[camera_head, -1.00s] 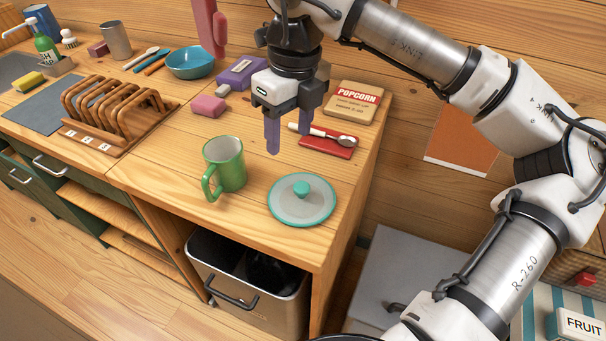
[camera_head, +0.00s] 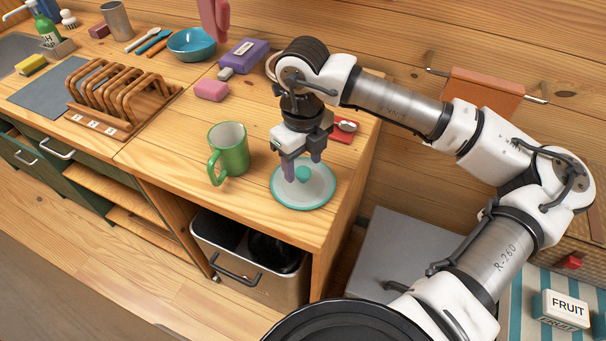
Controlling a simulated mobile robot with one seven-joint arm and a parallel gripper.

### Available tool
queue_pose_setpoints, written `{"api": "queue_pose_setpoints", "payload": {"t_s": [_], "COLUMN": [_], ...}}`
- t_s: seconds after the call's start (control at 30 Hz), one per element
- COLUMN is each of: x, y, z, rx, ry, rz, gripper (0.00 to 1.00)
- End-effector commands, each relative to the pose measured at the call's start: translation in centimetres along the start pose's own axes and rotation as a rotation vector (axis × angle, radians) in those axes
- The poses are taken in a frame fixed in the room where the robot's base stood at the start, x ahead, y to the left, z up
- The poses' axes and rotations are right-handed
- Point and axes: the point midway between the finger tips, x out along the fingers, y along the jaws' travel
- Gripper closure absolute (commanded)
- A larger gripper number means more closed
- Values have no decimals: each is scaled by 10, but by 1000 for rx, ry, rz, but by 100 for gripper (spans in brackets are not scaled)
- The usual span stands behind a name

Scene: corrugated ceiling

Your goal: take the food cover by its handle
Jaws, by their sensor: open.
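The food cover (camera_head: 312,197) is a round, pale disc with a teal rim and a small teal knob handle (camera_head: 303,174) at its middle. It lies on the wooden counter near its right front corner. My gripper (camera_head: 302,172) points down over the cover, with its two purple-grey fingers apart. The fingertips are close to the knob, one to its left and one behind or to its right. I cannot tell whether they touch it.
A green mug (camera_head: 229,152) stands just left of the cover. A red item with a spoon (camera_head: 346,127) lies behind my gripper, partly hidden. A pink block (camera_head: 212,90) and a blue bowl (camera_head: 192,44) are further back. An open bin (camera_head: 248,262) is below the counter.

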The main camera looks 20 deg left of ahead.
Motion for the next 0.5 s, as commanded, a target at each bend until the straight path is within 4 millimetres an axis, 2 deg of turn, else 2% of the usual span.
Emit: {"api": "queue_pose_setpoints", "payload": {"t_s": [0.17,0.4,0.5], "x": [17,19,19], "y": [0,0,0], "z": [0,0,0], "rx": [0,0,0], "ry": [0,-1,-1], "rz": [2,-1,-1], "gripper": [46,46,59]}}
